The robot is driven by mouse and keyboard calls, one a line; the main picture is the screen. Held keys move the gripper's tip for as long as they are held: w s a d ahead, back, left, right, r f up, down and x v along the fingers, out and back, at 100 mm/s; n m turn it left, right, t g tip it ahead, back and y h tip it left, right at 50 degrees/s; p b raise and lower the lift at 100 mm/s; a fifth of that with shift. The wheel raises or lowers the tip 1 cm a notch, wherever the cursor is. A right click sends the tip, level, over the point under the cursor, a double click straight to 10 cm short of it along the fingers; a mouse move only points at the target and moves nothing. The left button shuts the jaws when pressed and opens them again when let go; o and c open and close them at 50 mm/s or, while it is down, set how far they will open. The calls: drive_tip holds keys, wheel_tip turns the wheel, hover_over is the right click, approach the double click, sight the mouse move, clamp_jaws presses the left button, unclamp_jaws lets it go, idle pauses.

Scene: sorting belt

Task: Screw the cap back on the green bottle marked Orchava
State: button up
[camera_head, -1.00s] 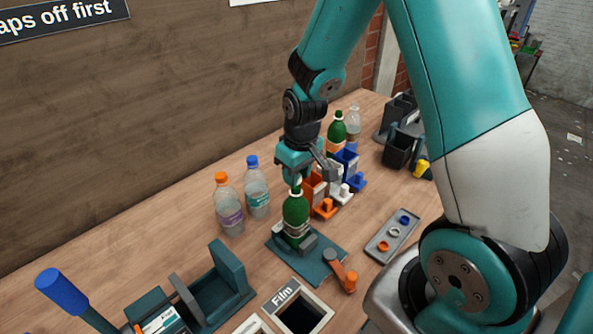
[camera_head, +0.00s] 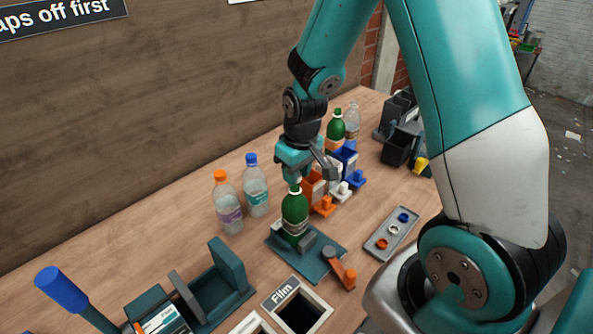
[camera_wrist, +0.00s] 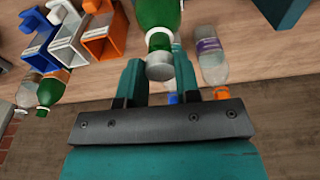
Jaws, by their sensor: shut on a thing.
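A green bottle (camera_head: 294,208) stands upright in a dark teal clamp fixture (camera_head: 325,267). No brand name can be read on it. My gripper (camera_head: 298,180) is right above the bottle, pointing down at its neck. In the wrist view a pale grey-white cap (camera_wrist: 160,67) sits between the fingers, in line with the neck of the green bottle (camera_wrist: 158,15). My gripper is shut on this cap. The cap is at the mouth of the bottle, but I cannot tell how far the threads are engaged.
Two clear bottles, one orange-capped (camera_head: 228,205) and one blue-capped (camera_head: 256,188), stand to the left. A second green bottle (camera_head: 336,128) stands behind. Coloured holders (camera_head: 343,165) are close behind my gripper. A grey tray (camera_head: 378,248) of caps lies right. A Film bin (camera_head: 322,322) is in front.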

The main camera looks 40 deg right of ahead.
drive_tip(key=shift+f+b, duration=0.75)
drive_tip(key=shift+f, duration=0.35)
idle(1.2)
drive_tip(key=o, duration=1)
drive_tip(key=shift+c, duration=0.2)
wheel_tip(320, 180, up, 17)
drive_tip(key=s+b, duration=0.2)
drive_tip(key=shift+d+r, duration=0.15)
drive_tip(key=shift+d, duration=0.05)
